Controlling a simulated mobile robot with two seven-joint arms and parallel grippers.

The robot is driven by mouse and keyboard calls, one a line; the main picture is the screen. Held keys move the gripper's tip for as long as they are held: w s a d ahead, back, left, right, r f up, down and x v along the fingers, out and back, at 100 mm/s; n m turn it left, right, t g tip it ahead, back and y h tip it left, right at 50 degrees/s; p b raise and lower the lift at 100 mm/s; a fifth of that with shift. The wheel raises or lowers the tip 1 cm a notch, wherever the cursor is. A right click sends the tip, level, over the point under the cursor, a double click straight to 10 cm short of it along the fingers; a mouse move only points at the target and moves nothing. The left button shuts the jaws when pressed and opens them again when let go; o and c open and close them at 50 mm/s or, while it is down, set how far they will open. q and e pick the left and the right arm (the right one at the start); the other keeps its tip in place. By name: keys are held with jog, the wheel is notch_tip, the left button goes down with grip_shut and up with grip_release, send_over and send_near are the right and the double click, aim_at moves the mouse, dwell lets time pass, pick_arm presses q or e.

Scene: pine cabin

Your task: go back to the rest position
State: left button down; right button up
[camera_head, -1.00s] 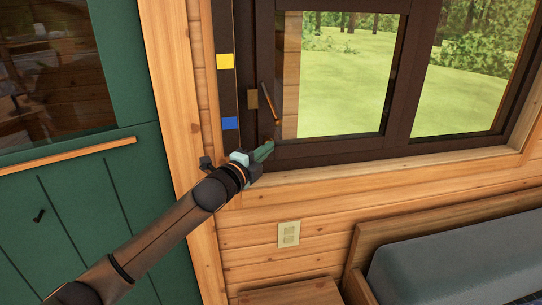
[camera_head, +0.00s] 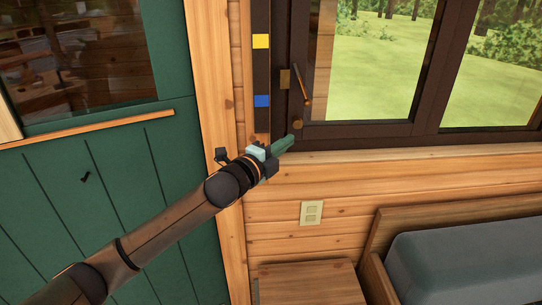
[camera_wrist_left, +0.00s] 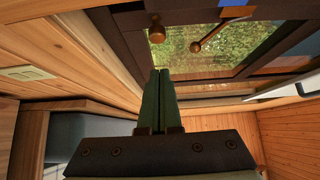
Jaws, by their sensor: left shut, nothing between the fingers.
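My left gripper (camera_head: 284,145) is at the lower left corner of the window, in front of the dark frame and the pine sill. In the left wrist view its two green fingers (camera_wrist_left: 159,75) lie together with nothing between them. The window (camera_head: 365,70) has a dark brown frame, a slanted bronze handle (camera_head: 302,84) and a small round knob (camera_head: 297,124) just above the fingertips. The handle also shows in the left wrist view (camera_wrist_left: 215,35), with the knob (camera_wrist_left: 156,30) close beyond the fingertips. Whether the fingers touch the frame is unclear. My right gripper is not in view.
A green door (camera_head: 100,200) with a wooden rail (camera_head: 90,130) is at the left. A light switch plate (camera_head: 312,213) is on the pine wall. Below it stands a wooden nightstand (camera_head: 310,283). A bed (camera_head: 460,262) is at the lower right.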

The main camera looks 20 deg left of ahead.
pick_arm(q)
jog(key=v, duration=0.6)
jog(key=s+d+f+n+g, duration=0.2)
jog(key=s+f+n, duration=0.25)
jog(key=f, duration=0.65)
jog(key=s+d+f+n+g, duration=0.2)
jog(key=s+f+n, duration=0.25)
jog(key=f, duration=0.55)
jog(key=s+f+n+g+y, duration=0.2)
jog(key=s+f+n+g, duration=0.2)
jog(key=s+f+n, duration=0.6)
jog(key=s+f, duration=0.8)
jog(key=s, duration=0.3)
jog(key=shift+s+d+y+b, duration=0.2)
jog(key=shift+d+y+b, duration=0.1)
jog(key=shift+b, duration=0.1)
